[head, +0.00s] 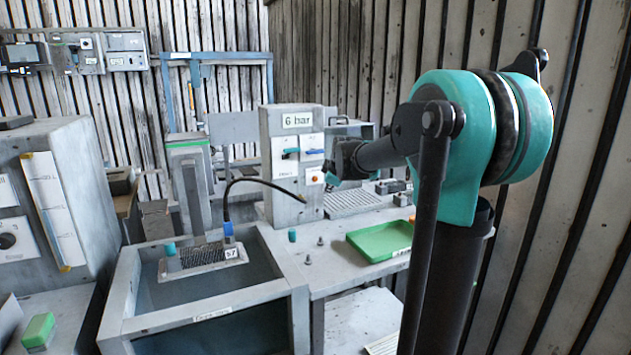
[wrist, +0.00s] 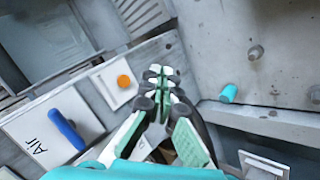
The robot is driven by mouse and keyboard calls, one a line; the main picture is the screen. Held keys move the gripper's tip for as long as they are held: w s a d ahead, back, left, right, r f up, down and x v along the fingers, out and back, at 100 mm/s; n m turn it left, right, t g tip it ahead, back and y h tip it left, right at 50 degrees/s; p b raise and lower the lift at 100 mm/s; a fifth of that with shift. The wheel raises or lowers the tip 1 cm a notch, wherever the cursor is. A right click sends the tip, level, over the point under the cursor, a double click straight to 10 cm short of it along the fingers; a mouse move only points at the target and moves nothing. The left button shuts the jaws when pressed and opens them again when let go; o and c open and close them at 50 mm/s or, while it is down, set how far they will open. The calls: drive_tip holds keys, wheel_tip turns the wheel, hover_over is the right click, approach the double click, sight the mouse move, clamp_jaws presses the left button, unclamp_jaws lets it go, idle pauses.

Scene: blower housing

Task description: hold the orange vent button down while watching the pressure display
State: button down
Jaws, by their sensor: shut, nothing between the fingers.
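The orange vent button (head: 316,179) sits on a white plate low on the front of a grey panel. It also shows in the wrist view (wrist: 124,81), uncovered, left of my fingertips. My gripper (wrist: 163,78) is shut and empty. In the wrist view its tips point past the button's right side and look apart from it. In the head view my gripper (head: 331,180) is small and dark, just right of the button. A sign reading "6 bar" (head: 297,121) is at the panel's top; no changing readout is discernible.
A blue lever marked "Air" (wrist: 67,128) is beside the button. A black hose (head: 262,181) arcs from the panel to the wash tank (head: 211,307). A green tray (head: 381,241) and small loose parts lie on the bench below my arm.

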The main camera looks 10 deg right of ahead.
drive_tip(key=w+a, duration=0.2)
drive_tip(key=w, duration=0.4)
drive_tip(key=shift+w, duration=0.35)
drive_tip(key=shift+w+a, duration=0.1)
idle(1.1)
drive_tip(key=shift+w+a, duration=0.15)
drive_tip(key=shift+w, duration=0.15)
drive_tip(key=shift+w+a, duration=0.1)
drive_tip(key=shift+w, duration=0.25)
idle(0.7)
idle(2.8)
drive_tip(key=shift+s+d, duration=0.25)
drive_tip(key=shift+s, duration=0.5)
drive_tip(key=shift+s+d, duration=0.25)
drive_tip(key=shift+s, duration=0.55)
drive_tip(key=shift+s+d, duration=0.3)
drive_tip(key=shift+s, duration=0.5)
drive_tip(key=shift+s+d, duration=0.25)
drive_tip(key=shift+s, duration=0.55)
